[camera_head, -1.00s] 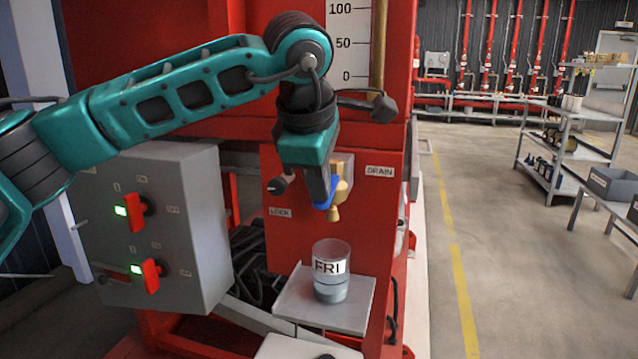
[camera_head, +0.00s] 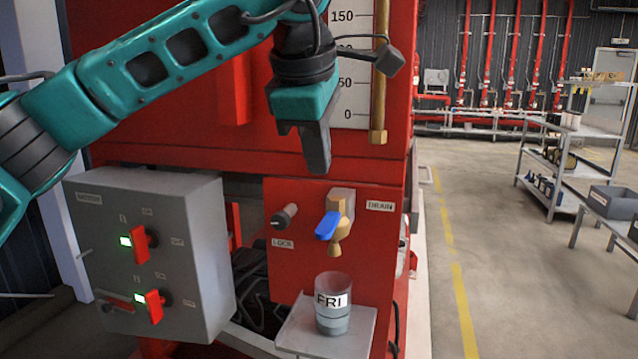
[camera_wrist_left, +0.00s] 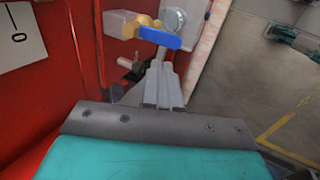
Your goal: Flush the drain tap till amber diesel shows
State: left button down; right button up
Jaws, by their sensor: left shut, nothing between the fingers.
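The brass drain tap (camera_head: 336,246) sticks out of the red panel beside the DRAIN label (camera_head: 380,205). Its blue lever (camera_head: 327,226) points to the left and toward me. My left gripper (camera_head: 318,168) is shut and empty, above the tap and apart from it. In the left wrist view the shut fingers (camera_wrist_left: 161,75) lie close to the blue lever (camera_wrist_left: 159,38) in the picture. A clear jar marked FRI (camera_head: 333,303) stands upright below the spout with greyish liquid in its lower part. No stream from the spout is visible. My right gripper is not in view.
The jar stands on a small grey shelf (camera_head: 299,337). A LOCK knob (camera_head: 285,216) is left of the tap. A grey switch box (camera_head: 190,250) with two red switches and green lights stands further left. A gauge and brass pipe (camera_head: 381,100) are above.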

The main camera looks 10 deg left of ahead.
pick_arm(q)
jog(key=shift+w+v, duration=0.15)
jog(key=shift+v, duration=0.6)
jog(key=shift+w+v, duration=0.2)
jog(key=shift+v, duration=0.55)
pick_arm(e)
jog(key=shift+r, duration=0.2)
pick_arm(q)
jog(key=shift+r, duration=0.15)
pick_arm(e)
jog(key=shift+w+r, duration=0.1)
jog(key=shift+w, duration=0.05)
